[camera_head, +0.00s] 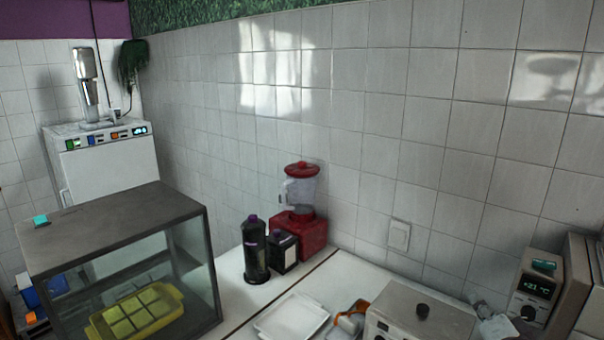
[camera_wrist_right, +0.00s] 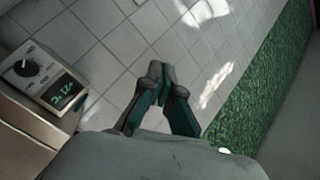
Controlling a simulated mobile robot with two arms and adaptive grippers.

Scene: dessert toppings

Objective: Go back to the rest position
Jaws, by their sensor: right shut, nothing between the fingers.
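My right gripper (camera_wrist_right: 158,72) shows in the right wrist view, with its dark grey and teal fingers together and nothing between them. It points toward the white tiled wall, clear of any object. In the head view a pale grey shape at the lower right edge may be part of my right arm, but its fingers cannot be made out there. My left gripper is in neither view.
A white appliance with a +21°C display (camera_head: 536,287) stands at the right; it also shows in the wrist view (camera_wrist_right: 50,85). A red blender (camera_head: 300,205), dark bottles (camera_head: 255,250) and a glass case (camera_head: 120,225) line the counter. A white tray (camera_head: 292,317) lies in front.

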